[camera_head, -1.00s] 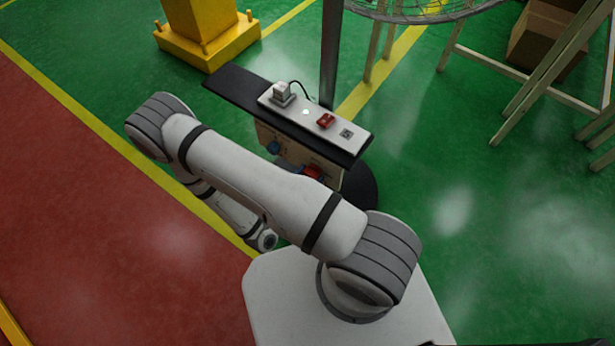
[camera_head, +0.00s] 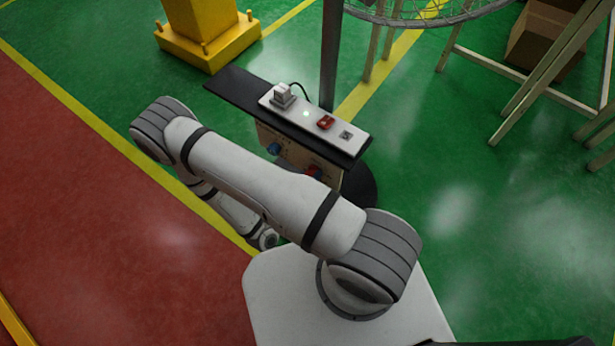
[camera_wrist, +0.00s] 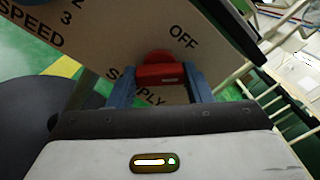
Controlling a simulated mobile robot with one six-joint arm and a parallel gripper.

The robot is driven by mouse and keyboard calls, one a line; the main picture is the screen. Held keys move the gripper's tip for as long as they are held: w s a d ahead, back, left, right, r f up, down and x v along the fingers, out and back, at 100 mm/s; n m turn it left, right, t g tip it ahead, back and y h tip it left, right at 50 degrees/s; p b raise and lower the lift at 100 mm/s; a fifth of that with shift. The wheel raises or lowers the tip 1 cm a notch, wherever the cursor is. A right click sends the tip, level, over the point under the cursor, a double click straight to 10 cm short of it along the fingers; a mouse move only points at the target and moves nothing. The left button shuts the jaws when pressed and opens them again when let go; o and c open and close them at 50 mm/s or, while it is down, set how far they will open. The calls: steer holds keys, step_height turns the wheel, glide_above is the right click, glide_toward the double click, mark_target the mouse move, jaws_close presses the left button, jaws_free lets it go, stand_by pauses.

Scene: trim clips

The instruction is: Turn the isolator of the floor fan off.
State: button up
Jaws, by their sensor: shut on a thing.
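The isolator is a red knob (camera_wrist: 158,73) on a pale panel (camera_wrist: 125,32), with the words "OFF" to its upper right and "SUPPLY" below in the wrist view. My gripper (camera_wrist: 158,77) has its two blue fingers on either side of the knob's bar and is shut on it. The bar lies about level in the wrist view, while the lettering is tilted. I cannot tell which setting it points at. In the head view, the red knob (camera_head: 313,171) shows small on the front of the fan's control box, and my arm hides most of the gripper.
A blue speed knob (camera_head: 274,148) sits left of the isolator. A white socket strip (camera_head: 335,131) with a plug and a red switch lies on the black shelf (camera_head: 232,88). The fan's post (camera_head: 329,60) rises behind. A yellow pillar base (camera_head: 208,45) and wooden trestles stand beyond.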

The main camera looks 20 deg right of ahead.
steer(key=shift+d+n+p, duration=0.1)
steer(key=shift+n+p, duration=0.45)
steer(key=shift+n, duration=3.95)
steer(key=o, duration=1)
steer(key=shift+p+v, duration=0.3)
steer(key=shift+v, duration=3.65)
